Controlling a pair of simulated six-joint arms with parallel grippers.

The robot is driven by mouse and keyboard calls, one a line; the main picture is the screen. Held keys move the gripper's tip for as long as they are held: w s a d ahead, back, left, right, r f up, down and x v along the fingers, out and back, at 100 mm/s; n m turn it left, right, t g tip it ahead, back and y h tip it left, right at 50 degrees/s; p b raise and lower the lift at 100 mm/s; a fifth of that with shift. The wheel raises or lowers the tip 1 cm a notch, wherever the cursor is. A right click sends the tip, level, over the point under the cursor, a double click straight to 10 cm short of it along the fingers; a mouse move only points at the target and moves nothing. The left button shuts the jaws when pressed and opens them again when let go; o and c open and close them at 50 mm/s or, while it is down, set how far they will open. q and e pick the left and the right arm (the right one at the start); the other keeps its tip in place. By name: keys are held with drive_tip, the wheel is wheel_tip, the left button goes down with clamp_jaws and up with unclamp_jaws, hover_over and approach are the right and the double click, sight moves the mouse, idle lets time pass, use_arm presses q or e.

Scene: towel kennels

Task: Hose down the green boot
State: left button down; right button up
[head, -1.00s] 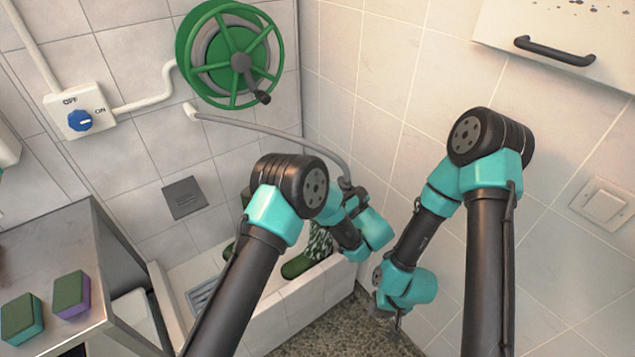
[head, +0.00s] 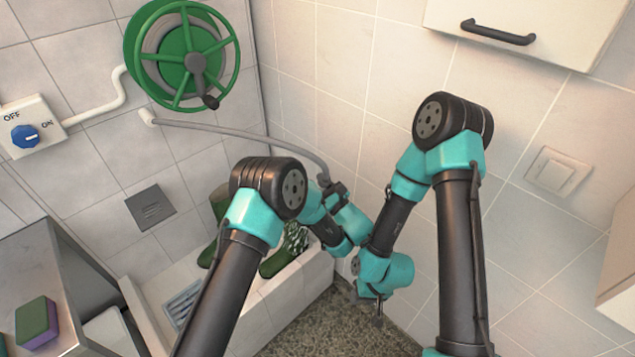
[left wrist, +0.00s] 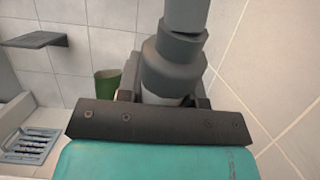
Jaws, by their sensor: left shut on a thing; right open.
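My left gripper (head: 335,190) is shut on the grey hose nozzle (left wrist: 174,65), above the right end of a low white basin (head: 312,268). Green footwear stands in the basin, partly behind my left arm. A plain green boot shaft (head: 219,200) is at the left. At the right, a green foot (head: 277,262) shows beside a green-and-white patterned shaft (head: 297,236); I cannot tell for certain which parts belong together. A green boot top (left wrist: 106,84) also shows in the left wrist view. My right gripper (head: 379,312) is open and empty, low and right of the basin.
The grey hose (head: 240,131) runs from the wall below a green reel (head: 185,55). A blue knob (head: 25,137) has its mark towards ON. A metal table (head: 28,270) with a sponge (head: 37,322) stands left. A cabinet (head: 555,25) hangs upper right.

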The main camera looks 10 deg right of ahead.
use_arm(q)
drive_tip(key=shift+f, duration=1.05)
drive_tip(key=shift+w+d, duration=0.4)
drive_tip(key=shift+d, duration=0.3)
drive_tip(key=shift+w+d, duration=0.4)
drive_tip(key=shift+d, duration=0.25)
drive_tip(key=shift+s+a+r, duration=0.25)
drive_tip(key=shift+a+r, duration=0.15)
drive_tip(key=shift+r, duration=0.6)
drive_tip(key=shift+s+a+r, duration=0.25)
drive_tip(key=shift+a+r, duration=0.2)
drive_tip(key=shift+r, duration=0.55)
drive_tip(key=shift+s+a+r, duration=0.25)
drive_tip(key=shift+a+r, duration=0.15)
drive_tip(key=shift+r, duration=0.6)
drive_tip(key=shift+a, duration=0.1)
